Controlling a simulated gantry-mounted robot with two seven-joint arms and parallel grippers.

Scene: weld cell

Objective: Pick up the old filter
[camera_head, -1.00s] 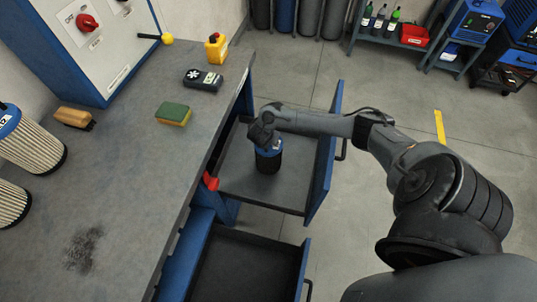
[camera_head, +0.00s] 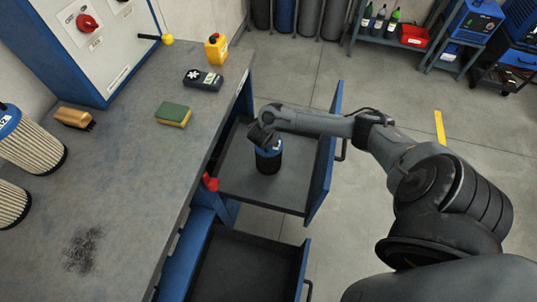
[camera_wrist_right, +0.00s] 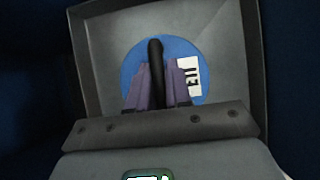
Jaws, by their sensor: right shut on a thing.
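A dark filter with a blue cap (camera_head: 269,164) stands upright in the upper open drawer. My right gripper (camera_head: 263,139) is directly above it and hides part of its top. In the right wrist view the blue cap (camera_wrist_right: 185,50) carries a white label, and its black handle (camera_wrist_right: 155,52) stands between the two fingers. The right gripper (camera_wrist_right: 156,85) is shut on this handle. Two pale pleated filters with blue caps, one (camera_head: 34,146) behind the other (camera_head: 11,205), stand on the bench at the left edge. My left gripper is out of view.
The upper drawer (camera_head: 240,183) has free floor around the filter; its blue front (camera_head: 322,175) stands to the right. A lower drawer (camera_head: 240,265) is also open and looks empty. On the bench are a sponge (camera_head: 174,114), a brush (camera_head: 74,117), a meter (camera_head: 203,80) and a yellow bottle (camera_head: 216,48).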

